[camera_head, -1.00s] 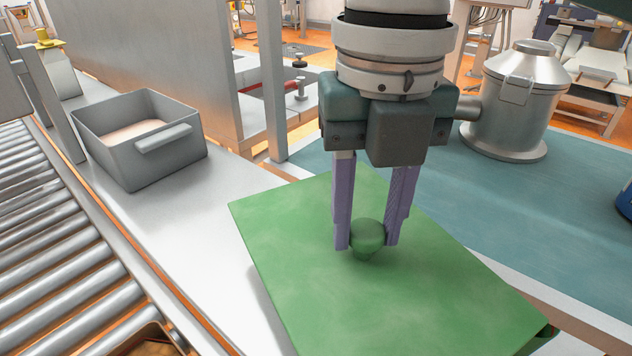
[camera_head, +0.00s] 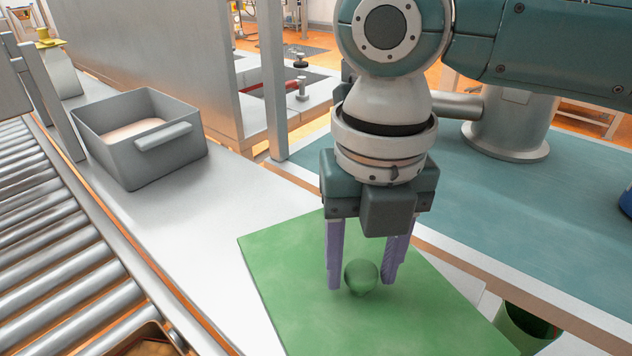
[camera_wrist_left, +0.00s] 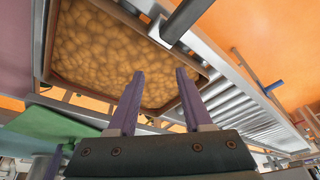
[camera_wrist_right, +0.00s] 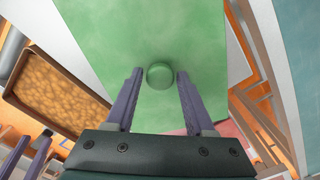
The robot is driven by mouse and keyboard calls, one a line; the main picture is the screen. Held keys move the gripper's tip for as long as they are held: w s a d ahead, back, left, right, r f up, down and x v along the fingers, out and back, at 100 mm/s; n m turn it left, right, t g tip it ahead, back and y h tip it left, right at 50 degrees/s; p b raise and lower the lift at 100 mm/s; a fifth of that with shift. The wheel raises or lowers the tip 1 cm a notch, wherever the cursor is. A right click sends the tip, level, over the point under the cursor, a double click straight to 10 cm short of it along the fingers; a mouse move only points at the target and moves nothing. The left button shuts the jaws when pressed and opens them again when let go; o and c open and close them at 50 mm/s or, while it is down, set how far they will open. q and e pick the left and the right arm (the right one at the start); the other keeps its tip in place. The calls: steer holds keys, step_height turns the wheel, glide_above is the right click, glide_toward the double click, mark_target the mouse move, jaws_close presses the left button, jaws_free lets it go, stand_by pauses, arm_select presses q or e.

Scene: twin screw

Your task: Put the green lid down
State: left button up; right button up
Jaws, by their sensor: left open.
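The green lid (camera_head: 290,245) is a flat square plate with a round green knob (camera_head: 362,277) on top. It lies over the white worktop, apparently flat on it; whether its underside touches everywhere is hidden. My right gripper (camera_head: 362,282) points down with one finger on each side of the knob. Its fingers are open, and the right wrist view shows small gaps between the knob (camera_wrist_right: 160,75) and both fingertips. My left gripper (camera_wrist_left: 160,75) is open and empty near a brown box of lumpy yellow-brown pieces (camera_wrist_left: 100,50); it is outside the head view.
A grey bin (camera_head: 140,145) stands on the white worktop to the left. A roller conveyor (camera_head: 60,250) runs along the far left. A green container (camera_head: 525,322) shows beside the lid's right corner. A teal surface (camera_head: 480,205) and a metal canister (camera_head: 510,125) are at the right.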

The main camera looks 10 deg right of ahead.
steer(key=shift+o, duration=1)
